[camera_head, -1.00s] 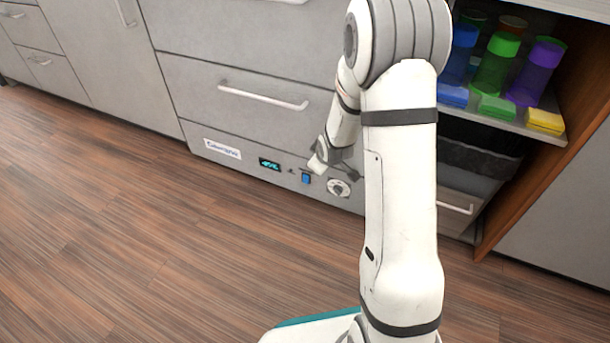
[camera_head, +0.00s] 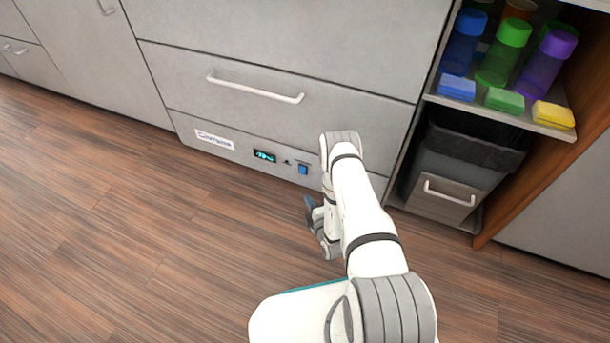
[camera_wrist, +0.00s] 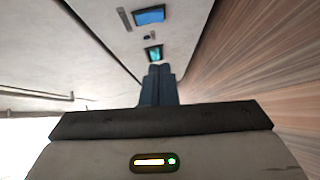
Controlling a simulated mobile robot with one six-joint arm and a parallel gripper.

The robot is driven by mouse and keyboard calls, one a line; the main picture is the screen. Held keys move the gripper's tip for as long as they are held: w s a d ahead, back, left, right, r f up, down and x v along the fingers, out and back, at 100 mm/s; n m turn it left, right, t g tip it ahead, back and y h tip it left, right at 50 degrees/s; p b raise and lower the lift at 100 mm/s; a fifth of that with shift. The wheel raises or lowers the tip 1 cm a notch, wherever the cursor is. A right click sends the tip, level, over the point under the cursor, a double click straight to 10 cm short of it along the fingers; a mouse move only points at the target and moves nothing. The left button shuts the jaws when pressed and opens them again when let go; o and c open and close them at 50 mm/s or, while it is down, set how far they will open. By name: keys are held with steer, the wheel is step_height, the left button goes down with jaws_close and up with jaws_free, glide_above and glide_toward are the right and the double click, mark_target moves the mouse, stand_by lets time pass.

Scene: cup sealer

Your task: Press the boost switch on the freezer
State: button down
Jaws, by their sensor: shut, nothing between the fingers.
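The freezer (camera_head: 240,120) is the grey drawer unit at the back, with a control strip along its bottom. The boost switch (camera_head: 303,169) is a small blue rocker on that strip, right of the lit display (camera_head: 264,156). In the wrist view the blue switch (camera_wrist: 150,15) is at the top edge and the display (camera_wrist: 153,52) is just beyond my fingertips. My gripper (camera_head: 308,203) is shut and empty, low in front of the strip, apart from the switch. The shut fingers point up the wrist view (camera_wrist: 158,72). Whether the switch is pressed cannot be told.
A drawer handle (camera_head: 255,90) sticks out above the strip. At the right, an open shelf (camera_head: 520,118) holds coloured bottles and sponges, with a bin (camera_head: 450,170) below. The wooden floor (camera_head: 120,240) in front and to the left is clear.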

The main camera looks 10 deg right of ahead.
steer(key=shift+s+a+f, duration=0.15)
steer(key=shift+s+f, duration=0.3)
steer(key=shift+s, duration=0.3)
steer(key=b, duration=0.5)
glide_toward(300, 173)
steer(key=w+a, duration=0.2)
steer(key=a, duration=0.1)
steer(key=w, duration=0.1)
steer(key=w+d+b, duration=0.1)
steer(key=w+d, duration=0.1)
steer(key=shift+w+f, duration=0.4)
